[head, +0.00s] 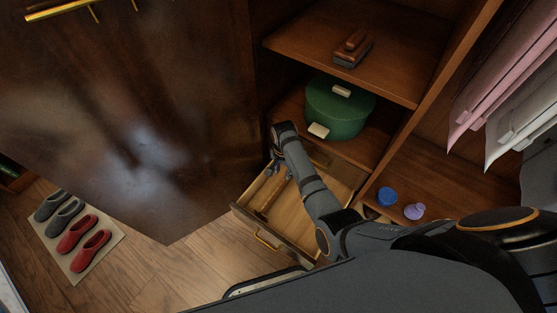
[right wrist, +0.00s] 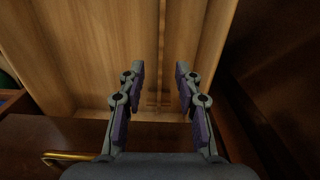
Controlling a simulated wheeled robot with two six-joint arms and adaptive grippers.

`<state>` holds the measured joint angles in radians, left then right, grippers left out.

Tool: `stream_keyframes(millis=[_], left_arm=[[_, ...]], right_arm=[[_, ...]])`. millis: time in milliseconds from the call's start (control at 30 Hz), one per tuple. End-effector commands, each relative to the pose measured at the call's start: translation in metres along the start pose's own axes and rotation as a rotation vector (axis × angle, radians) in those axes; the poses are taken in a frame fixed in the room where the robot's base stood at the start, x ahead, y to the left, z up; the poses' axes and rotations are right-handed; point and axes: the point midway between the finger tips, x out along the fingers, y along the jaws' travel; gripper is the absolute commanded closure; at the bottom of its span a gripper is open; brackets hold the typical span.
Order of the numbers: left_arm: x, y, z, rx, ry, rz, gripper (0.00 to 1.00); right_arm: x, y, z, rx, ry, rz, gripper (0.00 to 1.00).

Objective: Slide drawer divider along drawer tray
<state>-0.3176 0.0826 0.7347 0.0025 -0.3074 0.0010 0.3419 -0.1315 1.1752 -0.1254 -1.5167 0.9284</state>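The drawer tray (head: 299,223) is pulled out of the cabinet, with pale wood inside. The drawer divider (head: 268,197) is a brown wooden bar lying lengthwise in its left part. My right gripper (head: 278,171) is over the far end of the divider. In the right wrist view my right gripper (right wrist: 160,88) has its two fingers apart, with wooden edges running between them. I cannot tell whether either finger touches the divider. The forearm covers part of the drawer's right side. My left gripper is not in view.
A dark wooden door (head: 130,120) stands close to the drawer's left side. A green round box (head: 340,110) sits on the shelf behind the drawer. A blue item (head: 387,196) and a purple item (head: 414,211) lie to the right. Shoes rest on a mat (head: 72,262) at far left.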

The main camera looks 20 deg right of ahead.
Motion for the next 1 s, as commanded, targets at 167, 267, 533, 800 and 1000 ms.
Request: stream_keyframes(millis=[167, 267, 533, 800, 1000], left_arm=[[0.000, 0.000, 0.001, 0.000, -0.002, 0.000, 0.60], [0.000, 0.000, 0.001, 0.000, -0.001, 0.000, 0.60], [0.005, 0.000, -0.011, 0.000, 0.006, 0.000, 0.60], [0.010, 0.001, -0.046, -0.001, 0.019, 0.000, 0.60], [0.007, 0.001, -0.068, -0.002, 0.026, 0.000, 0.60]], right_arm=[[-0.002, -0.003, 0.001, 0.014, -0.004, 0.004, 0.66], [-0.002, -0.003, 0.001, 0.013, -0.004, 0.003, 0.66], [0.018, -0.003, 0.001, 0.012, -0.004, 0.004, 0.66], [0.071, -0.003, 0.001, 0.011, -0.005, 0.004, 0.66], [0.096, -0.003, 0.001, 0.011, -0.004, 0.002, 0.66]])
